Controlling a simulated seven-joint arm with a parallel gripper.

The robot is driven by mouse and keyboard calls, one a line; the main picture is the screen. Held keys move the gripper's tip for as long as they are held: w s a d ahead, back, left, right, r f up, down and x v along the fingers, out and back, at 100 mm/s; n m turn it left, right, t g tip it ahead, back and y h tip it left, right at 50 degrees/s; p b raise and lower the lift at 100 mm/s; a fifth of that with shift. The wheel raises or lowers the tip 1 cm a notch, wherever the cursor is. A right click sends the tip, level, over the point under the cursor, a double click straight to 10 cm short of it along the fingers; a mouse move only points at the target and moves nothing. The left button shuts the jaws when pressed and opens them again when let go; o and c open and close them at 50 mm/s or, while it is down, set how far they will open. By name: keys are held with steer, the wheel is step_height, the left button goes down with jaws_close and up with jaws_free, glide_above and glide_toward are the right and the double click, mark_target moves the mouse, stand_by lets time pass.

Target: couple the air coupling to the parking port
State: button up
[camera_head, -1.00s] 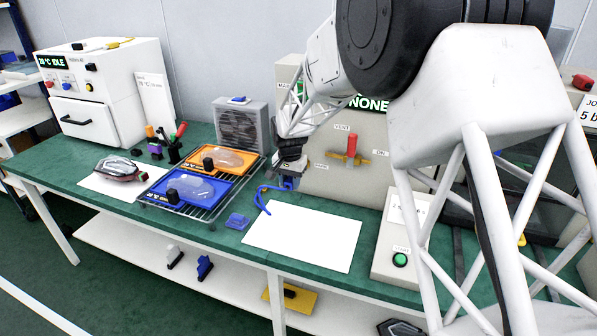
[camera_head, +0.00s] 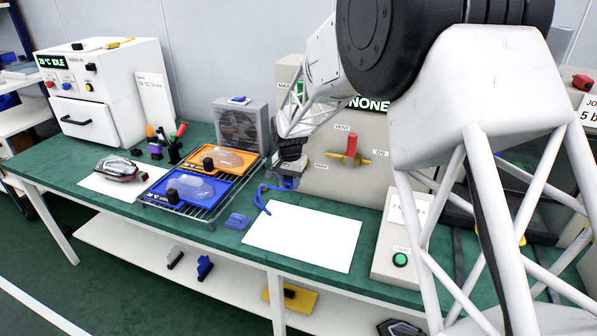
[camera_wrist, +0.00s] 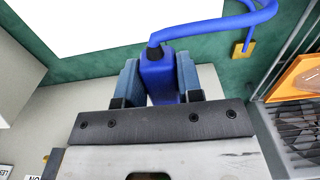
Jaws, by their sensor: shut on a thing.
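The air coupling is a blue block (camera_wrist: 158,76) with a black collar and a blue hose, upright between my fingers in the wrist view. My gripper (camera_wrist: 160,85) is shut on it, one finger on each side. In the head view my gripper (camera_head: 290,172) is low in front of the grey panel (camera_head: 330,190), left of its PARK label (camera_head: 321,167). The parking port itself is not visible; my gripper hides that part of the panel. I cannot tell whether the coupling touches the port.
The blue hose (camera_head: 262,198) loops on the green bench to a yellow fitting (camera_wrist: 243,47). A white sheet (camera_head: 305,236) lies in front. A wire rack with orange and blue trays (camera_head: 215,198) stands at left. A red-handled valve (camera_head: 351,146) is on the panel at right.

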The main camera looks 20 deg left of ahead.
steer(key=shift+w, duration=2.55)
stand_by(1.2)
steer(key=o, duration=1.1)
steer(key=shift+r, duration=0.1)
steer(key=shift+r, duration=3.8)
